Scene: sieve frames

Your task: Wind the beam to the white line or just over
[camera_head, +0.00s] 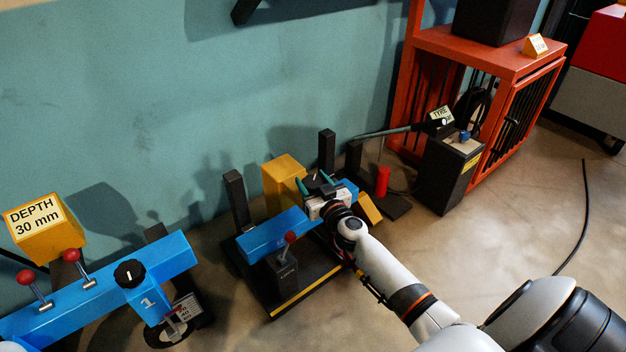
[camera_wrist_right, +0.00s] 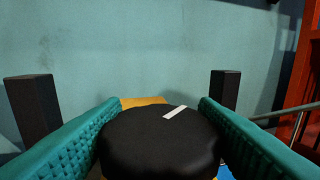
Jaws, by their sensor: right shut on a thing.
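My right gripper (camera_head: 318,187) reaches the blue beam (camera_head: 268,234) of the middle stand from the lower right. In the right wrist view, its teal fingers (camera_wrist_right: 155,125) are shut on a round black knob (camera_wrist_right: 160,148), one on each side. The knob's top bears a short white mark (camera_wrist_right: 175,112), tilted up to the right. In the head view the gripper covers most of the knob. I cannot make out a white line for the beam; the gripper and arm hide part of the stand. My left gripper is not in view.
Dark posts (camera_head: 237,199) and a yellow block (camera_head: 284,181) stand by the beam. Another blue beam with a black knob (camera_head: 130,273), red-tipped levers and a "DEPTH 30 mm" sign (camera_head: 41,228) is at left. A black box (camera_head: 447,172) and orange cage (camera_head: 487,62) stand right.

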